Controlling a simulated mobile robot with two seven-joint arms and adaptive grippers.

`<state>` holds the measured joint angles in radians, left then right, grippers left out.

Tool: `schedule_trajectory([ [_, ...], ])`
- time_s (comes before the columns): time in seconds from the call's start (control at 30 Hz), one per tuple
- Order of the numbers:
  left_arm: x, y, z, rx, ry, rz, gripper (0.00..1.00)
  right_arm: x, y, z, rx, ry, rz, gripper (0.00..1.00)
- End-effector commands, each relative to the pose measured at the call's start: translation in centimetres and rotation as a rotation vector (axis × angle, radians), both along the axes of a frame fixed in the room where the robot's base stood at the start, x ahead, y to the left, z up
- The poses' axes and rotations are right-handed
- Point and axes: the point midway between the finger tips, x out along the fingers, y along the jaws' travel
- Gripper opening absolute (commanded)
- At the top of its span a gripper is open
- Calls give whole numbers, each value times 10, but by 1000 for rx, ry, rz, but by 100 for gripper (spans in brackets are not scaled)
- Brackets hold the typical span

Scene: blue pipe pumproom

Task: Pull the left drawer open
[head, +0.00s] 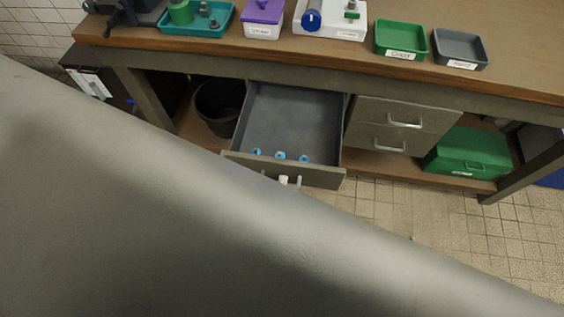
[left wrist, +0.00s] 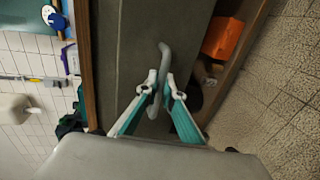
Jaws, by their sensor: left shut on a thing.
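The left drawer (head: 290,108) is pulled well out from under the workbench, and its grey inside shows in the head view. Several small blue pieces lie inside along its front. Its pale bar handle (head: 298,181) is on the drawer front (head: 322,177). In the left wrist view the curved handle (left wrist: 162,58) runs between the white fingertips of my left gripper (left wrist: 161,89), which are shut on it. In the head view only a bit of this gripper (head: 283,180) shows; my large grey arm link hides the rest. My right gripper is not in view.
Two closed drawers (head: 402,125) are to the right, with a green box (head: 468,152) on the lower shelf. A black bin (head: 220,105) stands left of the open drawer. Trays and boxes line the wooden bench top (head: 215,48). Tiled floor (head: 390,205) is clear at the front right.

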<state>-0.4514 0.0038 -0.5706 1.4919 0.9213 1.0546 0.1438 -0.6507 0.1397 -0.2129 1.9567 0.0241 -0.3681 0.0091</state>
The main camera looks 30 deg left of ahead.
Motion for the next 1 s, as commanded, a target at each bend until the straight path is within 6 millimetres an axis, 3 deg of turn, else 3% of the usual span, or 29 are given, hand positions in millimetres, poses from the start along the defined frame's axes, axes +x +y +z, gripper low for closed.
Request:
schedule_trajectory([
  [0.23, 0, 0, -1, 0, 1, 0, 0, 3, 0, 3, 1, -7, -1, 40],
  [0.3, 0, 0, -1, -1, 2, 0, 23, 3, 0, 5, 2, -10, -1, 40],
  [0.33, 0, 0, 0, -1, 1, 0, 24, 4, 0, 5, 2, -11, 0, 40],
  [0.77, 0, 0, 6, -3, 0, 2, 24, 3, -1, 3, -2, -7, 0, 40],
  [1.0, 0, 0, 42, -4, -4, 3, 24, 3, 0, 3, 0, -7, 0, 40],
])
